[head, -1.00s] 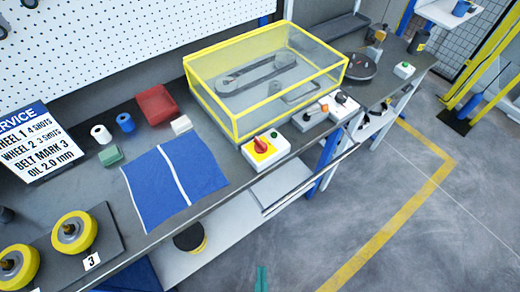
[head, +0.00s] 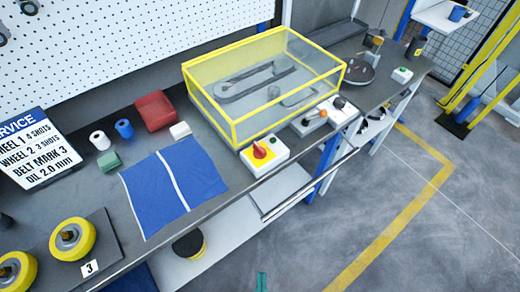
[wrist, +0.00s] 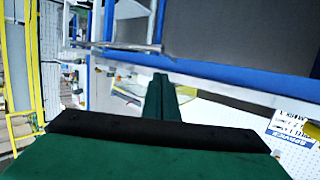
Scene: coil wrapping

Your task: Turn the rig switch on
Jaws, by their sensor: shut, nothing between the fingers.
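A white box with a red rotary knob on a yellow plate (head: 262,150) stands at the bench's front edge, in front of the yellow-framed clear cover. A green button is beside the knob. No label shows which control is the rig switch. My green gripper (wrist: 162,82) is shut and empty in the wrist view. A green tip of it (head: 261,282) shows at the head view's bottom edge, over the floor and apart from both boxes.
The yellow-framed cover (head: 236,124) encloses a belt. A white control box with a dark-knobbed lever (head: 338,108) is by its right side. A turntable (head: 360,73) stands behind. A blue cloth (head: 150,205) and yellow wheels (head: 72,240) lie left. The floor in front is open.

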